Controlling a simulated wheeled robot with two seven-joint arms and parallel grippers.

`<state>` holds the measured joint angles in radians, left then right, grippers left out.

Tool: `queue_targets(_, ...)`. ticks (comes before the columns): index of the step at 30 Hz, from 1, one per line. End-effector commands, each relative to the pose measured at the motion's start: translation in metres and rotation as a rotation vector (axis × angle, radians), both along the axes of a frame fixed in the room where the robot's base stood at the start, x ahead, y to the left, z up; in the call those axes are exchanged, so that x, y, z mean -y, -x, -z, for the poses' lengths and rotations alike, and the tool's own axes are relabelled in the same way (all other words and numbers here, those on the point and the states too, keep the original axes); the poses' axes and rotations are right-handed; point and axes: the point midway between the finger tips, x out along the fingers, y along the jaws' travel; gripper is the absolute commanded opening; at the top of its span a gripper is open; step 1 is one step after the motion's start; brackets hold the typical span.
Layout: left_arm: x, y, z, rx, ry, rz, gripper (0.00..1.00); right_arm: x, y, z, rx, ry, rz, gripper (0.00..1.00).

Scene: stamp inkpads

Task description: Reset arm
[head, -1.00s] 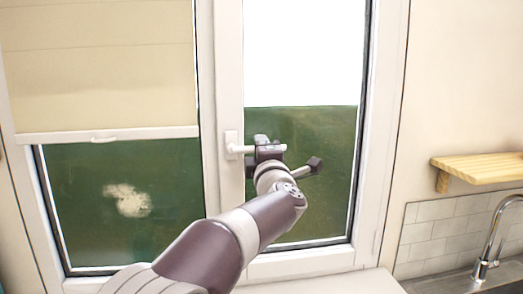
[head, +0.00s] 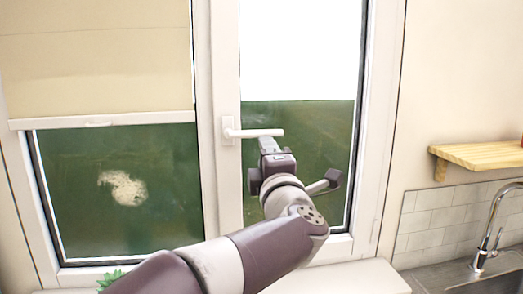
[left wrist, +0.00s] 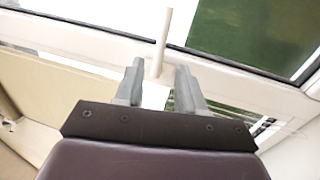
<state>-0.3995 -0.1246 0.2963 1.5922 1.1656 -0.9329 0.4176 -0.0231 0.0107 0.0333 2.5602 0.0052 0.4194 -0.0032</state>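The white window handle (head: 255,133) lies level on the window frame, pointing right. My left gripper (head: 268,145) is in front of the window, just below the handle's free end in the head view. In the left wrist view, my left gripper (left wrist: 160,72) is open, its two grey fingers apart with nothing held between them. My right gripper is in neither view.
A cream blind (head: 95,60) covers the upper left pane. A wooden shelf (head: 480,155) juts from the wall at right, above a tap (head: 487,240) and sink. A white sill (head: 345,278) runs below the window. A green plant (head: 108,279) shows at bottom left.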

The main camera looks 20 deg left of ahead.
Motion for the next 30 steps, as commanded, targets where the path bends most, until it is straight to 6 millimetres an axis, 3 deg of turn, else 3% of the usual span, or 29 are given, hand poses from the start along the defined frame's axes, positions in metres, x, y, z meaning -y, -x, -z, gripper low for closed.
queue_targets(5,0.008,0.017,0.005,-0.001,0.000,0.000,0.39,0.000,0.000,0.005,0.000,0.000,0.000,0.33)
queue_targets(14,0.009,0.018,0.004,-0.003,-0.005,-0.001,0.39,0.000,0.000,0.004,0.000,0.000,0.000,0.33)
queue_targets(17,0.030,0.009,0.010,-0.057,-0.086,0.094,0.39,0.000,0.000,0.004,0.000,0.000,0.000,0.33)
queue_targets(20,0.083,-0.002,0.055,-0.220,-0.364,0.334,0.39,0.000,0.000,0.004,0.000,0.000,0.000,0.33)
queue_targets(21,0.103,-0.001,0.087,-0.324,-0.510,0.449,0.39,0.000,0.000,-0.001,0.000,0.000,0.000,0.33)
queue_targets(23,0.118,0.010,0.144,-0.503,-0.727,0.616,0.39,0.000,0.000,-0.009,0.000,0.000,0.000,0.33)
queue_targets(24,0.118,0.024,0.183,-0.628,-0.851,0.720,0.39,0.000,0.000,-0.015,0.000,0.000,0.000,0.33)
queue_targets(26,0.109,0.052,0.237,-0.813,-1.004,0.865,0.39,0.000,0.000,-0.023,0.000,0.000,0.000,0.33)
queue_targets(27,0.096,0.075,0.269,-0.937,-1.087,0.956,0.39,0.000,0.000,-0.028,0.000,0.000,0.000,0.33)
queue_targets(30,0.056,0.138,0.327,-1.219,-1.220,1.158,0.39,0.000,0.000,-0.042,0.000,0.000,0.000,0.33)
